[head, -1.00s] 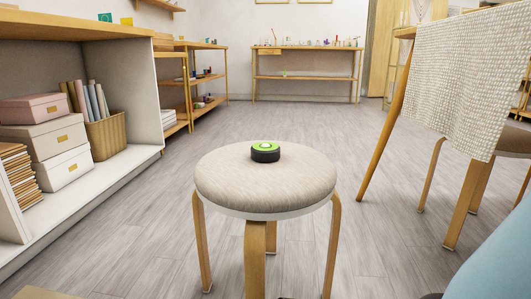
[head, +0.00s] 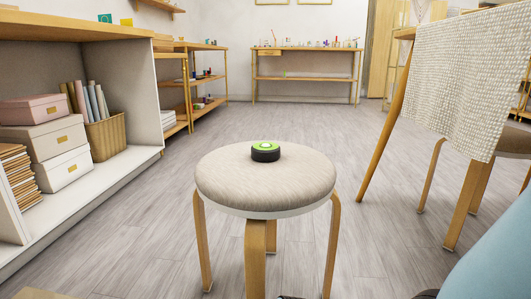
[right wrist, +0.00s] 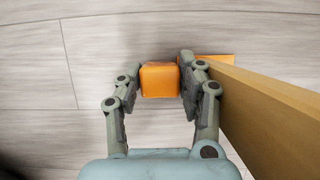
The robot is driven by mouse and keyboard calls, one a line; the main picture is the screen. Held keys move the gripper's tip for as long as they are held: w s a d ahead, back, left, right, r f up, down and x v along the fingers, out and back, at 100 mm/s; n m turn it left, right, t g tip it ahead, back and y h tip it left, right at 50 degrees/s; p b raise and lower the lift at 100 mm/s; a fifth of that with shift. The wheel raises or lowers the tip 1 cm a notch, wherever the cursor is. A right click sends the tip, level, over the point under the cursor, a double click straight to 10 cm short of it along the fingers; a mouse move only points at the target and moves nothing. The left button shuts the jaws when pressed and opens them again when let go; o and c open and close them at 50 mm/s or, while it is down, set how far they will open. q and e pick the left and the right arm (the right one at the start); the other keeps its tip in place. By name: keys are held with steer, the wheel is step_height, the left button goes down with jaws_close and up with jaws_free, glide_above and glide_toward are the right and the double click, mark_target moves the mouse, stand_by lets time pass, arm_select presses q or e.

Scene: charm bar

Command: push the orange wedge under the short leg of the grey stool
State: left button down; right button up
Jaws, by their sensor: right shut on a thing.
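The grey stool (head: 225,185) stands upright in the middle of the head view, with wooden legs and a round padded seat. In the right wrist view, one of its legs (right wrist: 270,100) slants in from the right. My right gripper (right wrist: 158,75) is shut on the orange wedge (right wrist: 160,80), low over the floor. More orange shows past the right finger, beside the leg's lower end. The finger hides where this orange meets the leg, so I cannot tell whether it is under the foot. My left gripper is not in view.
A round black and green device (head: 265,151) sits on the seat. A white shelf unit (head: 130,95) with boxes stands at the left. A cloth-covered table (head: 465,80) stands at the right. The floor (head: 120,235) around the stool is mostly clear.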

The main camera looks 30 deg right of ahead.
steer(key=shift+w+d+r, duration=0.1)
steer(key=shift+w+d, duration=0.3)
steer(key=shift+w, duration=0.2)
steer(key=shift+w+d, duration=0.35)
steer(key=shift+w, duration=0.2)
stand_by(2.3)
steer(key=o, duration=1.3)
